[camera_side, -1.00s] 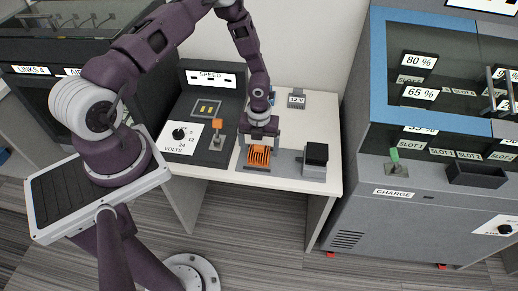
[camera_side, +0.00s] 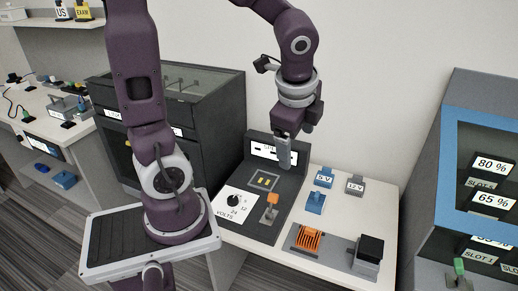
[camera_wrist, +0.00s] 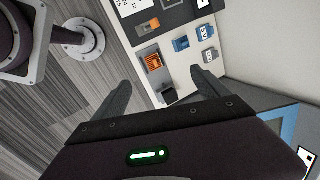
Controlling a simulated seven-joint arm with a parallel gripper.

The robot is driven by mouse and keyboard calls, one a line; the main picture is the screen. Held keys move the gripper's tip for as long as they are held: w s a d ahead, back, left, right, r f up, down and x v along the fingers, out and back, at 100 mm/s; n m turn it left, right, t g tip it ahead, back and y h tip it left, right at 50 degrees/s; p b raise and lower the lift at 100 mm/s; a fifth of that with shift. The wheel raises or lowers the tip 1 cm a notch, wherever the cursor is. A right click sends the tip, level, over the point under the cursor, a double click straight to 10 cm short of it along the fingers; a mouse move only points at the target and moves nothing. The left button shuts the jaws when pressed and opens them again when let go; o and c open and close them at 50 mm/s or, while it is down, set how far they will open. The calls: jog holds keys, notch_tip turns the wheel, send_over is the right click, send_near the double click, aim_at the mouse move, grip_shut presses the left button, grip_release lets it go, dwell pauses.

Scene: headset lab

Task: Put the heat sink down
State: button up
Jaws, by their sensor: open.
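The orange finned heat sink (camera_side: 307,238) rests on the dark grey plate (camera_side: 326,260) on the white bench, left of a black block. It also shows in the wrist view (camera_wrist: 153,62). My gripper (camera_side: 285,160) is raised above the bench, up and to the left of the heat sink in the side view, and apart from it. In the wrist view my gripper (camera_wrist: 162,90) has its two fingers spread wide with nothing between them.
The black block (camera_side: 370,249) stands at the plate's right end. Blue and grey small blocks (camera_side: 324,177) lie behind. The control panel (camera_side: 236,207) with a dial and an orange-topped lever is to the left. A charging cabinet (camera_side: 480,150) stands at the right.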

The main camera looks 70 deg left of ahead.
jog(key=s+d+r+n+t+h, duration=0.1)
jog(key=s+d+r+n, duration=0.2)
jog(key=s+n, duration=0.2)
jog(key=s+d+r+n+t+h, duration=0.1)
jog(key=s+d+r+n+t, duration=0.1)
jog(key=s+n, duration=0.3)
jog(key=shift+s+d+r+n+h, duration=0.45)
jog(key=shift+s+d, duration=0.3)
jog(key=shift+s, duration=0.25)
jog(key=shift+o, duration=0.4)
jog(key=shift+w+r, duration=0.1)
